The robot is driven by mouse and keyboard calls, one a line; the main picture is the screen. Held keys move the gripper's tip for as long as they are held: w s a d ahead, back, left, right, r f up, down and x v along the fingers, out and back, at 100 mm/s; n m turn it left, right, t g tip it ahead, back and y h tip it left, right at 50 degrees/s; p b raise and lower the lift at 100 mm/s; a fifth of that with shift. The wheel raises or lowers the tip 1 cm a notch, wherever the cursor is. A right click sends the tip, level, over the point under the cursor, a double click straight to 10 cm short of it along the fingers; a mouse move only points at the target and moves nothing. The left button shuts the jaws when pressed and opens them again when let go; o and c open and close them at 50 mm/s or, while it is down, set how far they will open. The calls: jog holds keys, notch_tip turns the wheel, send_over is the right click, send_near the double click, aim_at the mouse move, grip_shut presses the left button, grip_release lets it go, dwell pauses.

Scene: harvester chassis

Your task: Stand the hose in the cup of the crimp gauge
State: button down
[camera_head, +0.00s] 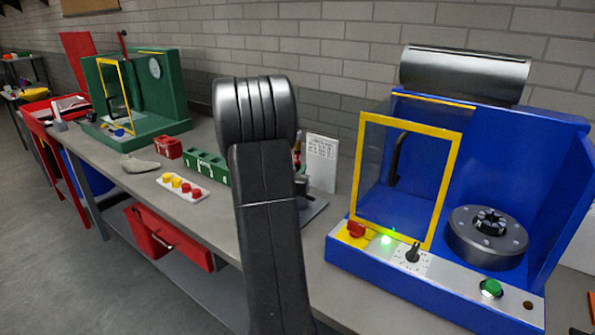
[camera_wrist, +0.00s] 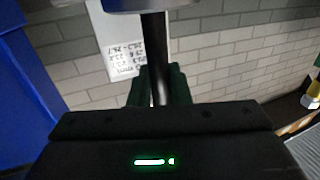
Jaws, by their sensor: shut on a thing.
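My gripper (camera_wrist: 160,88) is shut on a dark upright tube, the hose (camera_wrist: 154,50), in the wrist view. The hose runs up from between the fingers to a grey, rounded metallic part (camera_wrist: 150,5) at the top edge. I cannot tell if that part is a fitting on the hose or something else. The crimp gauge cannot be made out for sure. A grey plate (camera_head: 313,211) with a dark part on it shows just right of my arm, mostly hidden.
A blue press (camera_head: 400,270) with a yellow-framed guard (camera_head: 443,195) stands right on the bench. Left are a green machine (camera_head: 178,95), a green block (camera_head: 206,167), a red block (camera_head: 168,148) and a white tray (camera_head: 185,192) of caps. A white sheet (camera_head: 320,162) stands behind my arm.

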jog(key=c, duration=1.3)
grip_release()
jog(key=b+v, duration=0.2)
jog(key=v, duration=1.2)
jog(key=shift+w, duration=0.1)
jog(key=p+x, duration=0.2)
jog(key=x, duration=1.1)
jog(key=shift+w+d, duration=0.1)
jog(key=shift+w, duration=0.15)
jog(key=shift+w+d+r, duration=0.1)
jog(key=shift+w+r, duration=0.1)
jog(key=shift+w, duration=0.05)
jog(key=shift+s+r+p, duration=0.1)
jog(key=shift+r+p, duration=0.15)
jog(key=shift+p, duration=0.15)
